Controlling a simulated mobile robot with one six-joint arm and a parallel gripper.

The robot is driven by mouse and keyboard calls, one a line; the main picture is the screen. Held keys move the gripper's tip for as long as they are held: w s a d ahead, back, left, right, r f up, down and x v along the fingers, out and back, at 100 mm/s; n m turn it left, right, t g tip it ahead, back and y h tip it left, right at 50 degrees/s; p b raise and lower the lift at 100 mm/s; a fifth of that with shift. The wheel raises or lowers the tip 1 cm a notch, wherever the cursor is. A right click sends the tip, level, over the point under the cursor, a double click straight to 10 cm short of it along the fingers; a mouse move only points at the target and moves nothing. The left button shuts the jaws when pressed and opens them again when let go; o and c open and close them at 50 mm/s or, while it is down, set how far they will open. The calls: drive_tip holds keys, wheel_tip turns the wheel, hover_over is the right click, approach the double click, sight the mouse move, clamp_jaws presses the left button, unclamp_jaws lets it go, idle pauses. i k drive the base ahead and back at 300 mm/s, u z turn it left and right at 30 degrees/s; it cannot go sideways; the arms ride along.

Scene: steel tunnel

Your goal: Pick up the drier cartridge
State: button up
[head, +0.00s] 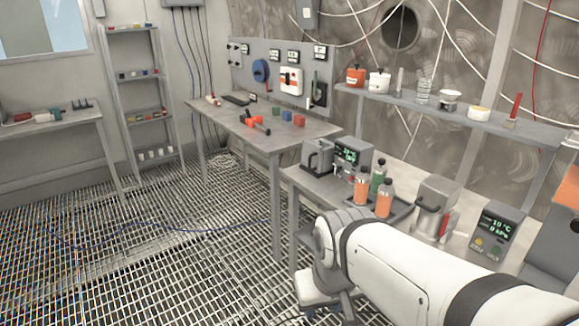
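I cannot tell for sure which thing is the drier cartridge. A clear ribbed cylinder (423,92) stands on the wall shelf. My gripper (322,300) hangs low in front of the bench, below and left of the cylinders and apart from them. Its fingers are mostly hidden by my wrist.
A grey jug-like device (318,157) and display box (352,152) stand behind the cylinders. A grey canister (436,207) and a meter (497,232) stand to the right. The shelf (455,112) holds pots. A further bench (222,113) holds coloured blocks. The grated floor is open at left, with a blue cable.

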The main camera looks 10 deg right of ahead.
sight(363, 179)
drive_tip(key=u, duration=0.15)
drive_tip(key=i, duration=1.5)
drive_tip(key=z, duration=0.7)
drive_tip(key=i, duration=0.5)
drive_tip(key=z, duration=0.35)
drive_tip(key=k, duration=0.7)
drive_tip(key=z, duration=0.2)
drive_tip(key=i, duration=0.7)
